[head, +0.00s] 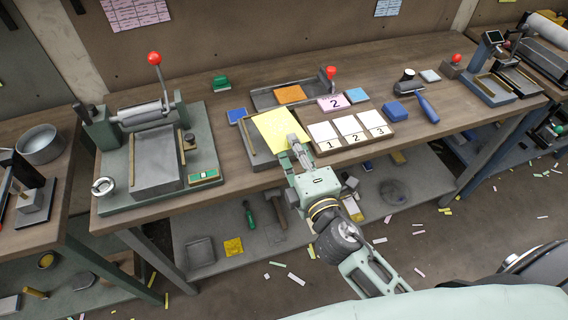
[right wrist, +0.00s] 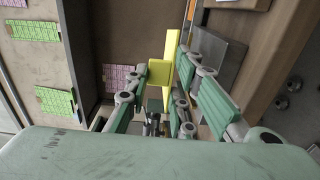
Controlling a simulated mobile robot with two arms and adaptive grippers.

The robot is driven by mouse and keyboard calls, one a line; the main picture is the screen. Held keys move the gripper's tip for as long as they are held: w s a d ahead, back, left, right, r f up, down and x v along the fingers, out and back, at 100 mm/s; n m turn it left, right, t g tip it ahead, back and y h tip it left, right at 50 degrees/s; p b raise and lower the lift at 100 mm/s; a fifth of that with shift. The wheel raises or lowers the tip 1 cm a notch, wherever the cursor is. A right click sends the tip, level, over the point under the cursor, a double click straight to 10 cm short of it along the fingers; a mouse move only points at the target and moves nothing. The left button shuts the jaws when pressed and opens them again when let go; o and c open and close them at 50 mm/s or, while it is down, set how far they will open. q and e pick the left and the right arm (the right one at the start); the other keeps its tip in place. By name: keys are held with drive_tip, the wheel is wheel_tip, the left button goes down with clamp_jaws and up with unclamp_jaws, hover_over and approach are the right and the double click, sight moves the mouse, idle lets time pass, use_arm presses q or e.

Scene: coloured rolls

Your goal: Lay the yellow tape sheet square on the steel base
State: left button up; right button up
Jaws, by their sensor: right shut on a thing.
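The yellow tape sheet (head: 277,129) is over the steel base (head: 265,161) on the bench in the head view and hides much of it. My right gripper (head: 293,141) is shut on the sheet at its near right part. In the right wrist view the sheet (right wrist: 170,62) shows nearly edge-on as a thin strip between the fingers. The grey base (right wrist: 222,62) lies to the right of it there, partly behind a finger. I cannot tell whether the sheet touches the base. My left gripper is not in view.
White pads numbered 1, 2 and 3 (head: 351,134) sit right of the base. An orange sheet (head: 289,94) lies in a grey tray behind. A roller press (head: 153,155) stands left. A blue block (head: 395,111) and a blue-handled tool (head: 428,107) lie right.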

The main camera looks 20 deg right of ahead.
drive_tip(key=shift+a+f, duration=0.3)
drive_tip(key=shift+a, duration=0.2)
drive_tip(key=shift+a+f, duration=0.25)
drive_tip(key=shift+a, duration=0.2)
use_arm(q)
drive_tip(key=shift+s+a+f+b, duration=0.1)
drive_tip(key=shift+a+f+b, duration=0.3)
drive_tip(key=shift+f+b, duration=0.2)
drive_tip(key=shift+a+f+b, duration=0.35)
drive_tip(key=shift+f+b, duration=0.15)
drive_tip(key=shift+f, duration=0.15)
use_arm(e)
drive_tip(key=shift+f, duration=2.05)
drive_tip(key=shift+f, duration=0.2)
drive_tip(key=o, duration=0.8)
drive_tip(key=shift+r, duration=0.1)
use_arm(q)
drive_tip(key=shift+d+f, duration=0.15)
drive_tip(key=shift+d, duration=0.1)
use_arm(e)
drive_tip(key=shift+o, duration=0.2)
